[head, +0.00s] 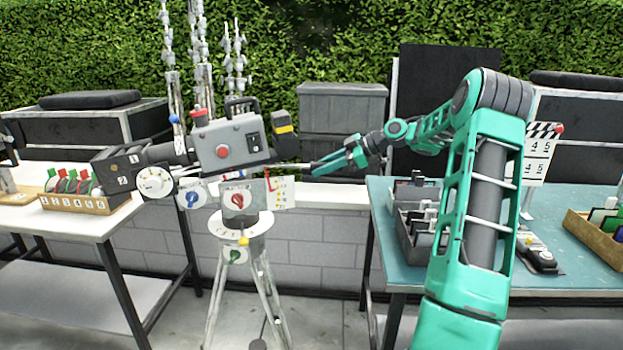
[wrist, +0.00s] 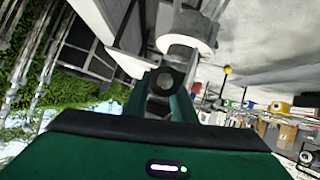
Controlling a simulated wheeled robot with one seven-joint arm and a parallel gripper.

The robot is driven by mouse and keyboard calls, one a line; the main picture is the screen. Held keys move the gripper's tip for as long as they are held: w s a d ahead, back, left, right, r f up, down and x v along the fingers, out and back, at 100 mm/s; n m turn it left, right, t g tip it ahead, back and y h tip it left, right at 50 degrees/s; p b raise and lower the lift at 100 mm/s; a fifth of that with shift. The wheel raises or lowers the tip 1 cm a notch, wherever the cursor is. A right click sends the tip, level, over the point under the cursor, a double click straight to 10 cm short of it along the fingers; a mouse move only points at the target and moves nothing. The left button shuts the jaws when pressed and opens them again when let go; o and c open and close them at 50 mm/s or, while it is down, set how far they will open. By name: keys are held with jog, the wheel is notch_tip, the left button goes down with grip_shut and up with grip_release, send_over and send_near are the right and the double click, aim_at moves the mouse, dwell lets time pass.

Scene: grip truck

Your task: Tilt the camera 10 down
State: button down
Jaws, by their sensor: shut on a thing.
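The grey film camera (head: 228,140) stands on a tripod (head: 246,270) left of centre in the head view, its lens box (head: 122,170) pointing left. Below it are a red dial (head: 238,199), a blue dial (head: 192,197), a green dial (head: 235,256) and a pale scale plate (head: 279,192) with coloured marks, too small to read. My gripper (head: 322,168) is right of the camera, shut on a dark bar (head: 296,166) reaching out from the camera's rear. In the wrist view a round grey end (wrist: 168,80) shows between my fingers; the contact itself is partly hidden.
A white table (head: 60,225) at left holds a box of numbered flags (head: 75,203). A teal table (head: 390,240) at right holds a grey bin (head: 418,235), a clapperboard (head: 541,150) and a wooden tray (head: 590,237). A low block wall (head: 320,235) runs behind the tripod.

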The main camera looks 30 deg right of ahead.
jog(key=shift+w+r, duration=0.1)
jog(key=shift+r, duration=0.35)
jog(key=c, duration=1.5)
grip_release()
jog(key=v, duration=1)
jog(key=shift+d+r, duration=0.15)
jog(key=shift+r, duration=0.05)
